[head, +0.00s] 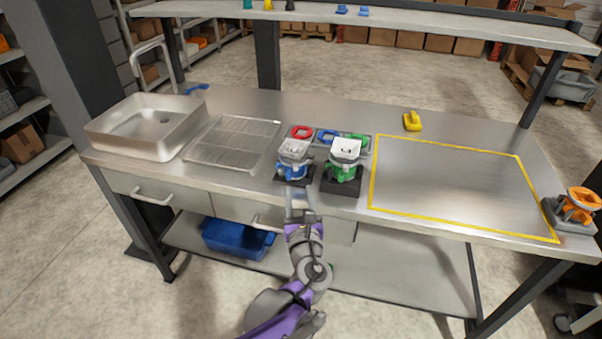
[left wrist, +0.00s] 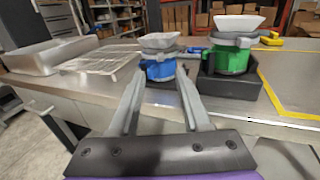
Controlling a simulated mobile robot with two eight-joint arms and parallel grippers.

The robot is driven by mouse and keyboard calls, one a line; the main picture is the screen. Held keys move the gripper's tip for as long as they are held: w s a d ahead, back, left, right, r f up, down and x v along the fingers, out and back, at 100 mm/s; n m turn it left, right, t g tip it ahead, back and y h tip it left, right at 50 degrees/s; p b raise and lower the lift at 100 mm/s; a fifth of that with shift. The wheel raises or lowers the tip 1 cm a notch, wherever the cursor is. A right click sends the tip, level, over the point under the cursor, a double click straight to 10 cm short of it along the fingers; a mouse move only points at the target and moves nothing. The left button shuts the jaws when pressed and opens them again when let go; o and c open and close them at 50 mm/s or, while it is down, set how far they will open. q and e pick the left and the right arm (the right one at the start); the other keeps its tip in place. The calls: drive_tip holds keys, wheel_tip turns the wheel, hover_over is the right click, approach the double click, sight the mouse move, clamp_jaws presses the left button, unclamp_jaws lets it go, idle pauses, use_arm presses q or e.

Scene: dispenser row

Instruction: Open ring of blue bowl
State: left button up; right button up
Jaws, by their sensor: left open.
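The blue dispenser (head: 294,170) stands on a dark base near the table's front edge. A pale square bowl (head: 294,148) sits on top of it, with a grey band between. In the left wrist view the blue body (left wrist: 160,70) is straight ahead, below its bowl (left wrist: 160,41). My left gripper (head: 301,191) is open and empty, just in front of the blue dispenser, with its fingers pointing at it. In the left wrist view the fingertips (left wrist: 160,80) appear on either side of the blue body; whether they touch it is not clear. The right gripper is not in view.
A green dispenser (head: 342,170) stands close on the right in a black base. Red (head: 302,132) and blue (head: 328,136) rings lie behind. The yellow-outlined area (head: 455,180) is clear. An orange device (head: 574,208) stands far right.

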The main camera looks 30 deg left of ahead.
sight(296, 168)
use_arm(q)
drive_tip(key=x, duration=0.8)
drive_tip(key=shift+w+a, duration=0.2)
drive_tip(key=shift+w, duration=0.05)
clamp_jaws()
